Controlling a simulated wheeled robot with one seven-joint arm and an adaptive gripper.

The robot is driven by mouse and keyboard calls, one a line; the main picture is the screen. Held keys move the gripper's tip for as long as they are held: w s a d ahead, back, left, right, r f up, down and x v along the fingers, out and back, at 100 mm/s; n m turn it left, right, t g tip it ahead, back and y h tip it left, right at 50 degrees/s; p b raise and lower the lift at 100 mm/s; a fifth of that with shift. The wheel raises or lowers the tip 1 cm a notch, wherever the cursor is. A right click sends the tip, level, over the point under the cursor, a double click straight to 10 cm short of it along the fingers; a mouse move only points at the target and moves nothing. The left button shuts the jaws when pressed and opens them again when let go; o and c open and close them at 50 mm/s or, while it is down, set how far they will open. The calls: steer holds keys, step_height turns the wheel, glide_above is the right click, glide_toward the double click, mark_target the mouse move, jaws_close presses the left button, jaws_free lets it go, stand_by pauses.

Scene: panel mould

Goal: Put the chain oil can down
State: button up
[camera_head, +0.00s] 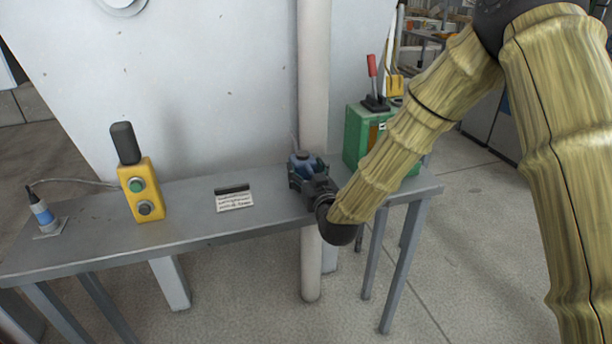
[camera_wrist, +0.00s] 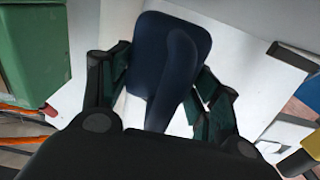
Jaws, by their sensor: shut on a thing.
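The chain oil can (camera_head: 303,160) is a small blue can with a dark cap, near the right part of the narrow grey table (camera_head: 190,236). It looks roughly upright in the head view. My gripper (camera_head: 306,175) is shut on it, with its dark fingers on either side. In the wrist view the can (camera_wrist: 160,50) shows as a dark blue body between the fingers of my gripper (camera_wrist: 165,80). The gripper hides the can's lower part, so I cannot tell whether its base touches the table.
A green box (camera_head: 356,137) with a red-handled lever stands at the table's right end. A white card (camera_head: 235,202) lies left of the can. A yellow button box (camera_head: 145,192) and a blue-banded sensor (camera_head: 42,213) stand farther left. A pale pipe (camera_head: 313,80) rises behind the can.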

steer(key=shift+f, duration=0.75)
steer(key=shift+f, duration=0.15)
steer(key=o, duration=1.3)
steer(key=shift+o, duration=0.2)
steer(key=b+v, duration=0.1)
steer(key=v, duration=1.1)
steer(key=shift+b, duration=0.35)
